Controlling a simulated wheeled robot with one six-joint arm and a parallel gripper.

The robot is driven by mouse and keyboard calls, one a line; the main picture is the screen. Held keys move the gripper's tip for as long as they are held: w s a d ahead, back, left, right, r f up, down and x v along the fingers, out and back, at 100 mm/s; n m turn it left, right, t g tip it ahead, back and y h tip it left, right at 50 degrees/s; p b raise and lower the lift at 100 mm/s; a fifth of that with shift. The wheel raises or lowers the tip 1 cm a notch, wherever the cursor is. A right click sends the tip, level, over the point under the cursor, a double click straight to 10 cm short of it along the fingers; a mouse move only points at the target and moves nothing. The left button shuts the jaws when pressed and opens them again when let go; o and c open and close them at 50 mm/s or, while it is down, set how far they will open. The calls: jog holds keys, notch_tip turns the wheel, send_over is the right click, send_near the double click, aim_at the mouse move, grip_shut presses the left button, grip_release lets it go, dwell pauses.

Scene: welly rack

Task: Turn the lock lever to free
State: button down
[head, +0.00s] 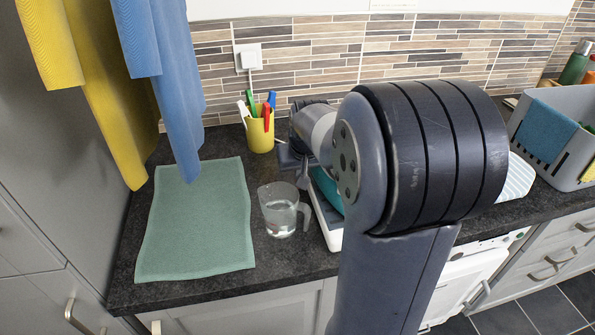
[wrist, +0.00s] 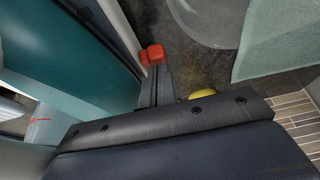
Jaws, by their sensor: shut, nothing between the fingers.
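The lock lever appears to be the small red knob (wrist: 152,55) in the wrist view, beside the edge of a teal body (wrist: 60,45). I cannot tell which way it is set. My gripper (wrist: 156,76) is shut and empty, its dark fingertips close to the red knob; I cannot tell if they touch. In the head view my gripper (head: 290,158) is over the counter, left of my arm. The teal body (head: 326,190) shows there in part, in a white base (head: 328,226); my arm hides the rest, and the red knob is not visible.
A clear measuring jug (head: 281,212) stands close to the white base. A green mat (head: 196,225) lies to the left. A yellow cup of pens (head: 260,132) stands behind. Blue and yellow cloths (head: 165,75) hang at upper left. A grey crate (head: 555,135) is at right.

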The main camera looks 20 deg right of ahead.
jog(key=shift+s+a+f+b, duration=0.15)
jog(key=shift+s+f+b, duration=0.65)
jog(key=shift+f, duration=0.1)
dwell(0.3)
jog(key=shift+w+r+p, duration=0.3)
jog(key=shift+w+p, duration=0.15)
jog(key=shift+w, duration=0.3)
jog(key=shift+r+p, duration=0.5)
jog(key=shift+r, duration=0.15)
notch_tip(320, 180, up, 3)
jog(key=p, duration=0.2)
jog(key=shift+s+r+p, duration=0.15)
jog(key=shift+r+p, duration=0.05)
jog(key=shift+p, duration=0.1)
jog(key=s+a+r+b, duration=0.1)
jog(key=s+r, duration=0.5)
jog(key=shift+s, duration=0.4)
jog(key=shift+a, duration=0.1)
